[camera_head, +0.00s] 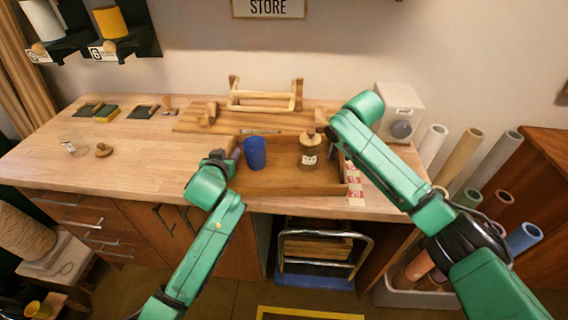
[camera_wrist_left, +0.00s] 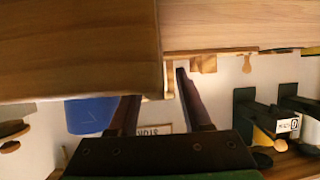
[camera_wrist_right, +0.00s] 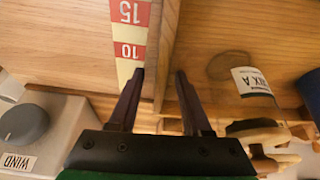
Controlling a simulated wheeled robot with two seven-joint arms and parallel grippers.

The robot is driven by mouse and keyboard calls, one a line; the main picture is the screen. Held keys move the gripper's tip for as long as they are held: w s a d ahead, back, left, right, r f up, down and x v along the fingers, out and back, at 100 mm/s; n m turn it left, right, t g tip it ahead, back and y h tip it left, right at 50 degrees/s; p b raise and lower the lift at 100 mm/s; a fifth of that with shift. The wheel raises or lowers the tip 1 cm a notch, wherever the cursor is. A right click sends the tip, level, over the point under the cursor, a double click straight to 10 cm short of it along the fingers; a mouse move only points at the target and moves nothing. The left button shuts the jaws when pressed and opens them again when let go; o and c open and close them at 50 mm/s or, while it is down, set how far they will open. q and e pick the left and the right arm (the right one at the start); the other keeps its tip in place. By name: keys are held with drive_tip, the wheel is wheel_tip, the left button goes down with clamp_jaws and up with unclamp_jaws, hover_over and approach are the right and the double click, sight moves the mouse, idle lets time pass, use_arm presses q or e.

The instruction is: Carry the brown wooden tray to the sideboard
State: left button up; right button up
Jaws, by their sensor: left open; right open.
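The brown wooden tray (camera_head: 275,188) lies on the wooden table and holds a blue cup (camera_head: 255,153) and a jar (camera_head: 310,153) with a wooden lid and a label. My left gripper (camera_head: 230,158) is at the tray's left side. In the left wrist view its open fingers (camera_wrist_left: 155,98) lie either side of the tray's wall (camera_wrist_left: 160,50). My right gripper (camera_head: 337,148) is at the tray's right side, partly hidden by my arm. In the right wrist view its open fingers (camera_wrist_right: 158,75) lie either side of the tray wall (camera_wrist_right: 168,45). Contact cannot be told.
A red and white scale strip (camera_head: 354,182) lies right of the tray. A wooden rack (camera_head: 265,102) stands behind it and a white box with a knob (camera_head: 400,110) behind right. Upright rolls (camera_head: 465,155) stand beside a brown cabinet (camera_head: 535,180), perhaps the sideboard. A trolley (camera_head: 320,250) sits below.

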drive_tip(key=shift+s, duration=0.1)
use_arm(q)
clamp_jaws()
use_arm(e)
clamp_jaws()
idle(1.1)
use_arm(q)
drive_tip(key=shift+r, duration=0.1)
use_arm(e)
drive_tip(key=shift+r, duration=0.1)
